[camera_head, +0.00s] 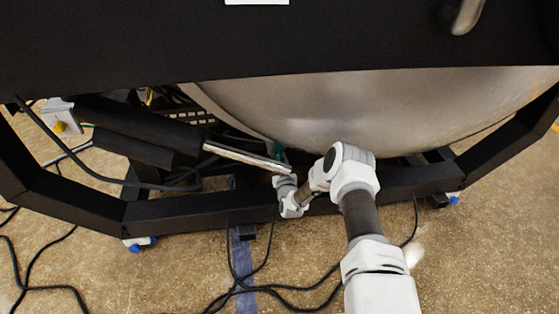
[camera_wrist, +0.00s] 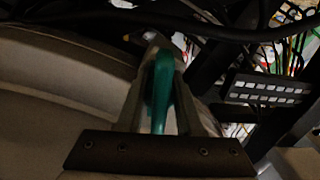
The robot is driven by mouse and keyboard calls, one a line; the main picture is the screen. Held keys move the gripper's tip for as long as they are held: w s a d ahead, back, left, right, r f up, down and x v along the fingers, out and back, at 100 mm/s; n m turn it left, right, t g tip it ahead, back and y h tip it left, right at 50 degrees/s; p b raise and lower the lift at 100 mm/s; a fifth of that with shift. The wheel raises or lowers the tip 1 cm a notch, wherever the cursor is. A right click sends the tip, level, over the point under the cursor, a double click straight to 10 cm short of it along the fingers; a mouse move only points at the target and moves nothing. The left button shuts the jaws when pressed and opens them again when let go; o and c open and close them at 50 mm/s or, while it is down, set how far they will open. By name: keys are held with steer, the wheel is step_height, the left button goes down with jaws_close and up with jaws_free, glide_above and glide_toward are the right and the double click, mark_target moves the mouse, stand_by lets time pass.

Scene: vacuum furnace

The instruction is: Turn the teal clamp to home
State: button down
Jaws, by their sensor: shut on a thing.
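The teal clamp (camera_wrist: 163,90) stands upright in the middle of the wrist view, between the two fingers of my gripper (camera_wrist: 160,105). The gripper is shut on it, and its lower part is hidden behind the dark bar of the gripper. In the head view only a small bit of the teal clamp (camera_head: 278,152) shows, just beyond the end of my arm, below the rounded metal vessel (camera_head: 390,105). My fingertips are mostly hidden there by my wrist.
A black frame beam (camera_head: 190,212) runs below the vessel, close to my arm. A shiny metal rod (camera_head: 245,155) points at my wrist from the left. Black cables (camera_head: 290,288) lie on the floor. A dark panel with light squares (camera_wrist: 263,88) and wires are right of the gripper.

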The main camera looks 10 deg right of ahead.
steer(key=m, duration=0.5)
steer(key=shift+a+f, duration=0.1)
stand_by(0.5)
steer(key=c, duration=0.8)
jaws_free()
steer(key=shift+c, duration=0.2)
steer(key=shift+s, duration=0.1)
steer(key=s+p, duration=0.5)
steer(key=s, duration=1.2)
steer(key=shift+s+p, duration=0.2)
steer(key=shift+p, duration=0.2)
